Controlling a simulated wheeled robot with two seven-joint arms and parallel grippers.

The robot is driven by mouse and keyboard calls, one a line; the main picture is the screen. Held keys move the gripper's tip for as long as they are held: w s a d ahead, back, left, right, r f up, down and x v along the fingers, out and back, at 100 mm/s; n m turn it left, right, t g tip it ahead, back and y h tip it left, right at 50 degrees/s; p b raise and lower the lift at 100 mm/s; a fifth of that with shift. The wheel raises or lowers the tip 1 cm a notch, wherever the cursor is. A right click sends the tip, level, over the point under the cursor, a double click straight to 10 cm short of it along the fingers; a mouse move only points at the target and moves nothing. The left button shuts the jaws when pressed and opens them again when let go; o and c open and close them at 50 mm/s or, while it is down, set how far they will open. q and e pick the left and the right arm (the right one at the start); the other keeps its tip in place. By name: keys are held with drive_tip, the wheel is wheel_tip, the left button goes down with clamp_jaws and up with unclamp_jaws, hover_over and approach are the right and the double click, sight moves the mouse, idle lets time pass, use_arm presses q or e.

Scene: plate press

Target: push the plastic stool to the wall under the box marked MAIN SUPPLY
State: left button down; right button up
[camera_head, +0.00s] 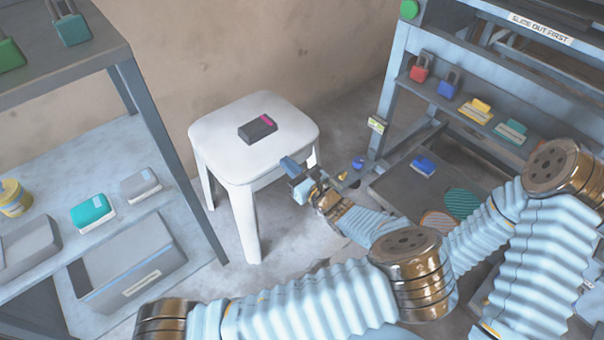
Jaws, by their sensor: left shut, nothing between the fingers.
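The white plastic stool (232,159) stands upright on the floor near the beige wall, with a gap between them that I cannot measure. A dark block with a pink patch (257,129) lies on its seat. My left gripper (291,174) is shut and empty at the stool's right front side, just below the seat edge. I cannot tell whether it touches the stool. My right arm shows at the right, but its gripper is not visible. No box marked MAIN SUPPLY is in view.
A grey shelf (158,135) with bins and padlocks stands close at the left. A blue-grey rack (393,75) with padlocks and a "SLIDE OUT FIRST" label stands at the right. Small blue and yellow items lie beyond my gripper. Bare floor shows around the stool.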

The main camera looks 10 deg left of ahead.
sight(268, 145)
use_arm(q)
drive_tip(key=p+x, duration=0.1)
drive_tip(key=x, duration=0.8)
drive_tip(key=shift+w+a, duration=0.2)
drive_tip(key=shift+a, duration=0.1)
